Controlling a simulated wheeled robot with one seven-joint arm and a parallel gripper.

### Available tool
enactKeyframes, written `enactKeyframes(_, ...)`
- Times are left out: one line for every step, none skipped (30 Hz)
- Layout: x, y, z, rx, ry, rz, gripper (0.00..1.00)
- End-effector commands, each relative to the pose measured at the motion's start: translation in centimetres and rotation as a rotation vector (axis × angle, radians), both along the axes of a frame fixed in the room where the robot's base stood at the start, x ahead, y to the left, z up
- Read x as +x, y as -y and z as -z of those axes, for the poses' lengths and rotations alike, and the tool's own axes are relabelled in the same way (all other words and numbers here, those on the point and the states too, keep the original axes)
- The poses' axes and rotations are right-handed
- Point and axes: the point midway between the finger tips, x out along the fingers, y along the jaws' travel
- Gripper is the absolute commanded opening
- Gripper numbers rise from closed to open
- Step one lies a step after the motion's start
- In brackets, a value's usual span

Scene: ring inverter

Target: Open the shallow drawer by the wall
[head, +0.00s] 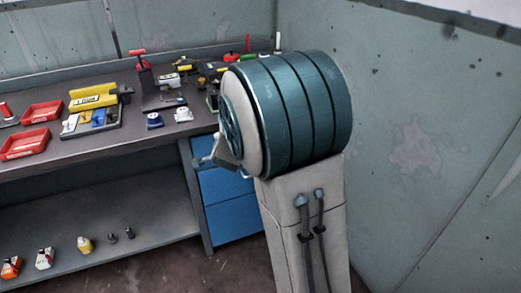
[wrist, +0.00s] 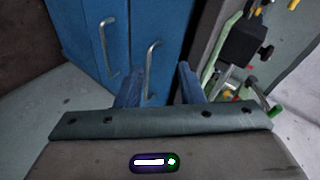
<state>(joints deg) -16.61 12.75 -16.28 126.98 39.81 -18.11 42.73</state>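A blue drawer unit (head: 232,218) stands under the right end of the workbench, close to the wall. The wrist view is turned sideways and shows two blue fronts with bar handles. The front nearest the worktop (wrist: 170,22) looks like the shallow drawer; its handle (wrist: 152,68) is a grey bar. My gripper (wrist: 158,78) is open, with its blue fingers on either side of this handle. They do not visibly grip it, and I cannot tell how deep the handle sits between them. The other front (wrist: 80,28) has its own handle (wrist: 108,38). Both look shut.
The worktop (head: 65,153) carries red trays (head: 42,111), a yellow tool (head: 95,97) and other tools. A lower shelf (head: 90,225) holds several small bottles. The wall (head: 420,150) is close on the right. Some floor shows before the drawers.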

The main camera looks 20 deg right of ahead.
Motion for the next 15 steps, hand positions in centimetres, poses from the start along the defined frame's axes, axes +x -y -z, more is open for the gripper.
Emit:
enactKeyframes(1.3,0.9,3.3,0.004,0.046,0.088,0.34)
enactKeyframes(1.9,1.6,4.2,0.008,0.08,0.144,0.34)
enactKeyframes(2.5,2.5,5.3,0.012,0.13,0.215,0.34)
enactKeyframes(3.0,3.2,6.1,0.01,0.168,0.267,0.34)
enactKeyframes(3.3,3.8,6.8,0.008,0.204,0.312,0.34)
enactKeyframes(3.6,4.6,7.6,0.004,0.252,0.371,0.34)
enactKeyframes(3.8,5.1,8.1,-0.002,0.288,0.409,0.34)
enactKeyframes(3.9,5.5,8.6,-0.007,0.32,0.443,0.34)
enactKeyframes(4.0,6.0,9.1,-0.014,0.362,0.483,0.34)
enactKeyframes(4.1,6.4,9.3,-0.019,0.389,0.508,0.34)
enactKeyframes(4.1,6.6,9.6,-0.024,0.413,0.529,0.34)
enactKeyframes(4.1,6.9,9.7,-0.029,0.442,0.552,0.34)
enactKeyframes(4.1,7.0,9.8,-0.033,0.459,0.565,0.34)
enactKeyframes(4.1,7.2,9.8,-0.037,0.474,0.576,0.34)
enactKeyframes(4.0,7.4,9.9,-0.04,0.486,0.587,0.34)
